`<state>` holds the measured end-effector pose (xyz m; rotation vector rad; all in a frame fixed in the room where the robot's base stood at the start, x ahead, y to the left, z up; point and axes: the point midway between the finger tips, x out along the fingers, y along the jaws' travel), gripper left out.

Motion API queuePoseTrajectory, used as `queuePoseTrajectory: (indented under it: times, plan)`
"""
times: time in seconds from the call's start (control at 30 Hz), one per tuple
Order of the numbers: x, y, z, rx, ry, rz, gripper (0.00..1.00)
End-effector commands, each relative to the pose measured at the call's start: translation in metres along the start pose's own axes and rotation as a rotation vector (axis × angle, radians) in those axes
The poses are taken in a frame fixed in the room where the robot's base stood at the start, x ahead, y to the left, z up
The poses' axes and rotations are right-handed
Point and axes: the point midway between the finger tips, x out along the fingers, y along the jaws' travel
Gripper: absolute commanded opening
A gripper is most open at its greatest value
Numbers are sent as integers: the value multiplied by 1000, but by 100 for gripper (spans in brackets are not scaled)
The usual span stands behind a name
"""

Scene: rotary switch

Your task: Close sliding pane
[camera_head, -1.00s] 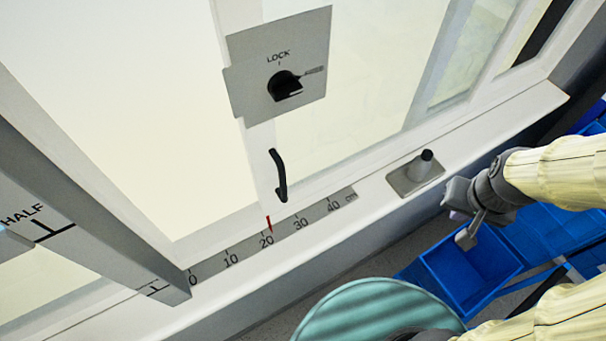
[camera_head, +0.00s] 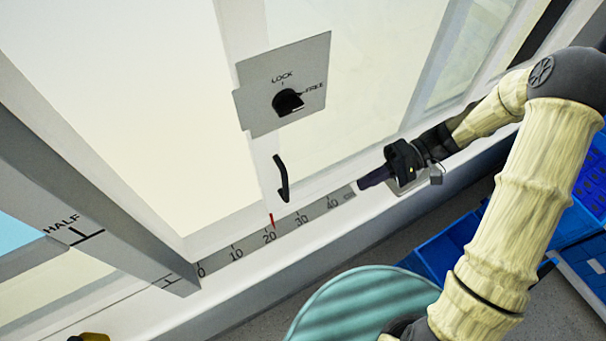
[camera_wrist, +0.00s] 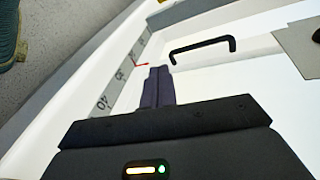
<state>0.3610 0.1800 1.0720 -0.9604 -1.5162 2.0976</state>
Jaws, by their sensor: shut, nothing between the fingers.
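The sliding pane (camera_head: 360,90) is a pale framed panel with a black bar handle (camera_head: 282,178) on its left stile. Its red marker (camera_head: 271,220) stands at about 20 on the scale (camera_head: 300,222). A plate with a black rotary knob (camera_head: 287,101) sits above the handle, its pointer towards FREE. My gripper (camera_head: 365,182) is shut and empty, right of the handle and apart from it, low near the sill. In the wrist view my closed fingers (camera_wrist: 157,84) point towards the red marker, with the handle (camera_wrist: 203,46) ahead to the right.
A grey post marked HALF (camera_head: 90,200) stands left of the scale, past an open gap. Blue bins (camera_head: 440,250) and a teal round thing (camera_head: 360,305) are below the sill.

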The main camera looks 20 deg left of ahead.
Motion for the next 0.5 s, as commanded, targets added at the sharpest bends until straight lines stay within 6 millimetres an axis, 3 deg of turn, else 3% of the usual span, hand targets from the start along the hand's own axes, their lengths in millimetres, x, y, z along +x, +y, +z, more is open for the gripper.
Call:
queuePoseTrajectory:
  times: [0.2, 0.5]
  plan:
    - [-2, -21, -27, -160, 34, -286, 0]
    - [-2, -23, -30, -184, 42, -320, 0]
